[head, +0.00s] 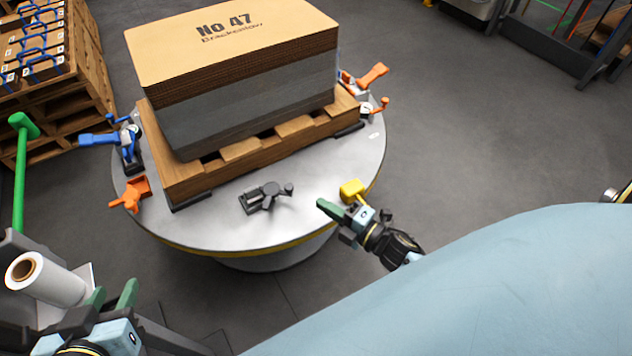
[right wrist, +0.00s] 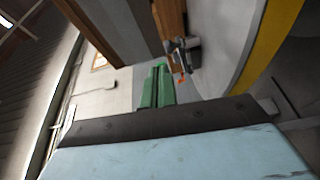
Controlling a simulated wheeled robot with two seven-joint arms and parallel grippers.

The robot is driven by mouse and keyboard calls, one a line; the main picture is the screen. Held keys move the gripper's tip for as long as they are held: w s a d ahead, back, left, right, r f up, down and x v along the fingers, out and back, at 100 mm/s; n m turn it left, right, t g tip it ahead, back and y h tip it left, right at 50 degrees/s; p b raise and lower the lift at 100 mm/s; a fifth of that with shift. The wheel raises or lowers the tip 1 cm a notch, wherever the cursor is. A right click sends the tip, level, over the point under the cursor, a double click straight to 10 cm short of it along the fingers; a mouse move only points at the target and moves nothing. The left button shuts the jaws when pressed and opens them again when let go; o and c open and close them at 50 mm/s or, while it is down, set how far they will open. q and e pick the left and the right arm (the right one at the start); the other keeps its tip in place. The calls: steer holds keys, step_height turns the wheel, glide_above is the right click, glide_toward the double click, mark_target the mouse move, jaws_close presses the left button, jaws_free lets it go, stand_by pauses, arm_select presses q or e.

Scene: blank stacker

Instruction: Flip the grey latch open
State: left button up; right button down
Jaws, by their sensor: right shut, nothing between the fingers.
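The grey latch (head: 265,196) lies on the round metal table (head: 225,228), in front of the pallet (head: 180,182). A grey fitting, likely the same latch (right wrist: 185,45), shows beyond the fingertips in the right wrist view. My right gripper (head: 328,208) has its green fingers shut and empty, to the right of the grey latch and apart from it. Its closed fingers also show in the right wrist view (right wrist: 157,88). My left gripper (head: 112,296) is at the lower left, off the table, with its green fingers apart and nothing seen between them.
A tall cardboard stack (head: 230,80) stands on the pallet. Orange (head: 131,193), blue (head: 115,138) and yellow (head: 352,190) latches sit around the table; the yellow one is just behind my right gripper. A green post (head: 21,165) and a white roll (head: 48,280) are at the left.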

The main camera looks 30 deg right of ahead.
step_height(320, 180, up, 9)
steer(key=w+m+h, duration=0.1)
steer(key=m+h, duration=0.5)
steer(key=m, duration=0.5)
steer(key=s+a+r+m+g+y, duration=0.1)
steer(key=s+a+r+m+g, duration=0.4)
steer(key=s+a+r+m, duration=0.1)
steer(key=shift+s+r+m, duration=0.45)
steer(key=shift+s+m, duration=0.4)
steer(key=shift+m, duration=0.35)
steer(key=shift+a, duration=0.15)
